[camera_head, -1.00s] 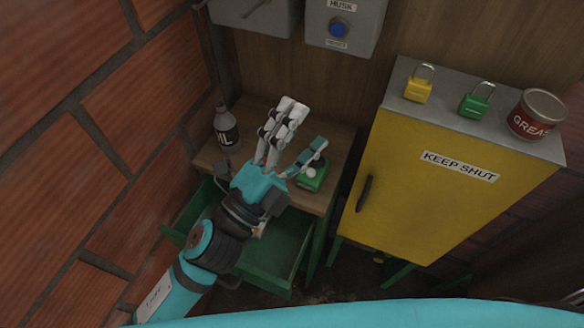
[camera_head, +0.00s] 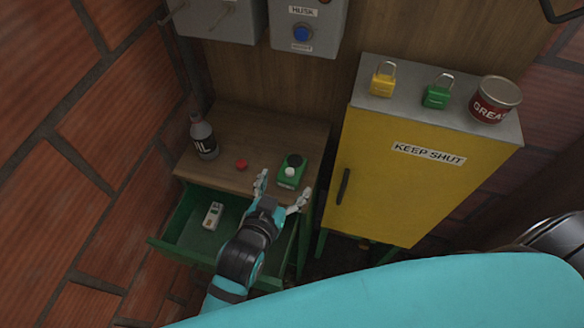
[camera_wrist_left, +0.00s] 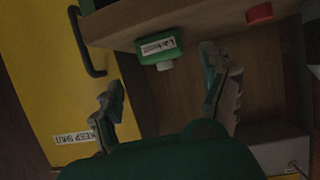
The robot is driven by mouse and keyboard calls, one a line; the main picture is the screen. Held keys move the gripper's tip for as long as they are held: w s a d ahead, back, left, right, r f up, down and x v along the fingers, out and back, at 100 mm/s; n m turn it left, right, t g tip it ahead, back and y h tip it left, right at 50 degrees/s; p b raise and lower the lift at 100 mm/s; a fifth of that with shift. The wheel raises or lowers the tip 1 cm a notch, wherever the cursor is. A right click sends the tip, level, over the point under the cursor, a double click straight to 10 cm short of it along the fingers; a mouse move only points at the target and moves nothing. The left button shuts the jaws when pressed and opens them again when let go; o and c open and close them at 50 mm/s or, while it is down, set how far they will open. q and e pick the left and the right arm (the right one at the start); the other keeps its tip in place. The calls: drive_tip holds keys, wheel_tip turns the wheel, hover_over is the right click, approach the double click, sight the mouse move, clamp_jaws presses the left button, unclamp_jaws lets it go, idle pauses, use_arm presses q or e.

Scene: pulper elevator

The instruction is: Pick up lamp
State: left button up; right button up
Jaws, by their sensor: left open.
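A small green box-shaped thing (camera_head: 292,172) with a dark round top and a pale knob stands near the right front edge of the wooden tabletop. It looks like the lamp, though I cannot be sure. It also shows in the left wrist view (camera_wrist_left: 154,46), with a white label. My left gripper (camera_head: 282,190) is open and empty just in front of it, over the table's front edge. In the left wrist view its fingers (camera_wrist_left: 162,80) are spread to either side of the green thing, apart from it. My right gripper is not in view.
A dark bottle (camera_head: 203,137) and a red piece (camera_head: 241,165) are on the tabletop (camera_head: 230,125). Below, a green drawer (camera_head: 180,228) stands open, holding a pale device (camera_head: 213,215). A yellow cabinet (camera_head: 390,190) carrying two padlocks and a grease can stands close right.

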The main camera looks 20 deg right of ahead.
sight(288, 175)
use_arm(q)
drive_tip(key=shift+w+d+f, duration=0.25)
drive_tip(key=shift+w+d, duration=0.15)
drive_tip(key=shift+w, duration=0.15)
drive_tip(key=p+x, duration=0.1)
drive_tip(key=x, duration=0.3)
drive_tip(key=shift+w+p, duration=0.3)
drive_tip(key=shift+w, duration=0.2)
drive_tip(key=shift+w+d+f, duration=0.1)
drive_tip(key=shift+w+d, duration=0.05)
drive_tip(key=shift+w, duration=0.05)
drive_tip(key=shift+s, duration=0.1)
drive_tip(key=shift+c, duration=0.3)
drive_tip(key=c, duration=1.3)
